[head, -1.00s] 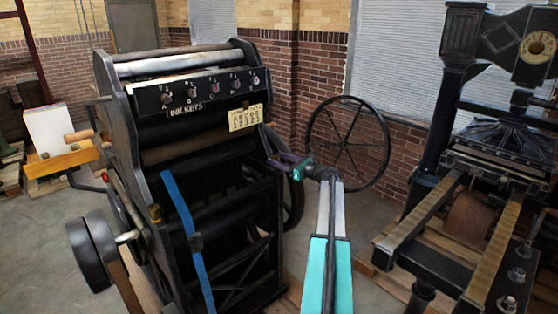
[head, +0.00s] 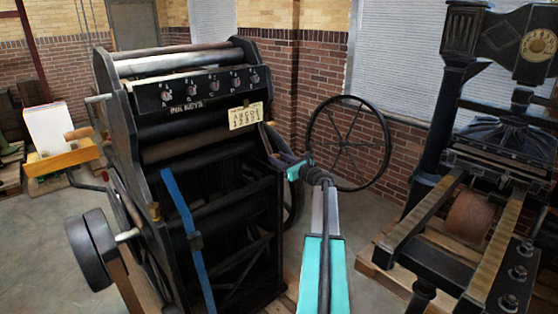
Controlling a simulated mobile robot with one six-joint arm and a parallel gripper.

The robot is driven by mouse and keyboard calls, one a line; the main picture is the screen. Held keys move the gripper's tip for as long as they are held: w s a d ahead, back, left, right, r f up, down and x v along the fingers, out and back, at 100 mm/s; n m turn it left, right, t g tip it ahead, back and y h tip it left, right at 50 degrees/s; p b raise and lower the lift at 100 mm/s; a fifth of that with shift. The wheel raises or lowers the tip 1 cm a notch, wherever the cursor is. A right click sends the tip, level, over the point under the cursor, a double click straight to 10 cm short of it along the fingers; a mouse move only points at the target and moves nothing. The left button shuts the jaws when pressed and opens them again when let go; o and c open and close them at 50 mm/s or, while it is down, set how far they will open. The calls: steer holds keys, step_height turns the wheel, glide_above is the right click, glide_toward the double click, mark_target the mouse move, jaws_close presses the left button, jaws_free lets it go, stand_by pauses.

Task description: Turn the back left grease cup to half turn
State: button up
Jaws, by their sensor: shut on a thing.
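My gripper (head: 283,159) is at the right side of the black press (head: 215,150) on the left, close against its side frame. It is shut on a small part there, which I take to be a grease cup. The jaws and the press frame hide that part, so I cannot make out its shape, its angle or which cup it is. My teal wrist sits just right of the jaws, and my arm reaches up from the bottom of the head view.
A large spoked handwheel (head: 348,142) stands just behind and right of my wrist. A second press (head: 440,240) with rails and several knobs fills the right side. A wooden tray (head: 62,160) is at the far left. Some floor is clear between the presses.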

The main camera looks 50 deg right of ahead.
steer(key=shift+m+h, duration=0.4)
steer(key=shift+h, duration=0.3)
steer(key=o, duration=1)
steer(key=shift+o, duration=0.2)
steer(key=shift+s+a, duration=0.1)
steer(key=s+a+b, duration=0.2)
steer(key=s+b, duration=0.1)
steer(key=s, duration=1)
steer(key=shift+s, duration=0.25)
